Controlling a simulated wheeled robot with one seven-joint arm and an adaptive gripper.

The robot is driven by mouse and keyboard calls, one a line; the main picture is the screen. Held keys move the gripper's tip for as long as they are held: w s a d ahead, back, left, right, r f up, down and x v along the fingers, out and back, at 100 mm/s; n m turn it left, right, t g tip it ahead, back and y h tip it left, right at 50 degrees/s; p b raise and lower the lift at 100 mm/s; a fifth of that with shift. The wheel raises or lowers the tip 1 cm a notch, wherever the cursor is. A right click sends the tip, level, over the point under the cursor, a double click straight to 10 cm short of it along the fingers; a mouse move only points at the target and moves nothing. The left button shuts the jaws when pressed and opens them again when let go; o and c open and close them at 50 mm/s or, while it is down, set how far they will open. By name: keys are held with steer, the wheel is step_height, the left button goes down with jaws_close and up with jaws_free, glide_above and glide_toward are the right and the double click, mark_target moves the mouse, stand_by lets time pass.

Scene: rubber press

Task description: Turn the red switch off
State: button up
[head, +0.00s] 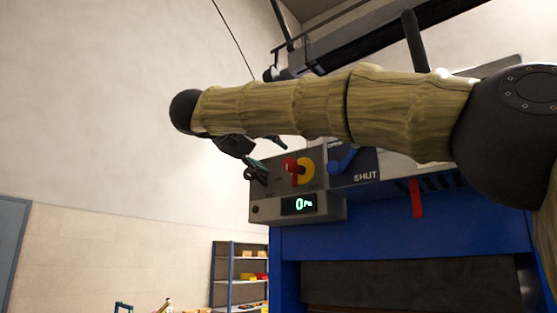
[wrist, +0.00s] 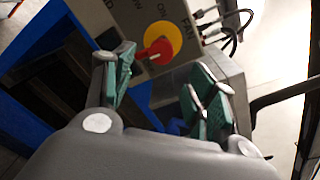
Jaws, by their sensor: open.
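The red switch (head: 292,166) sits on a round yellow plate on the grey control panel (head: 270,190), above a lit green display. In the wrist view the red switch (wrist: 158,49) shows in front of its yellow plate, between and beyond my two green fingertips. My gripper (wrist: 165,90) is open and empty, and its fingers are apart from the switch. In the head view my gripper (head: 263,160) is at the panel's upper left, left of the switch, and partly dark and hard to make out.
A blue handle (head: 343,160) is just right of the switch, by the "SHUT" label. A red lever (head: 416,198) hangs further right on the blue press (head: 400,238). Cables (wrist: 235,22) run beside the panel. A shelf (head: 238,280) stands at the back left.

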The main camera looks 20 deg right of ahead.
steer(key=shift+v, duration=1.3)
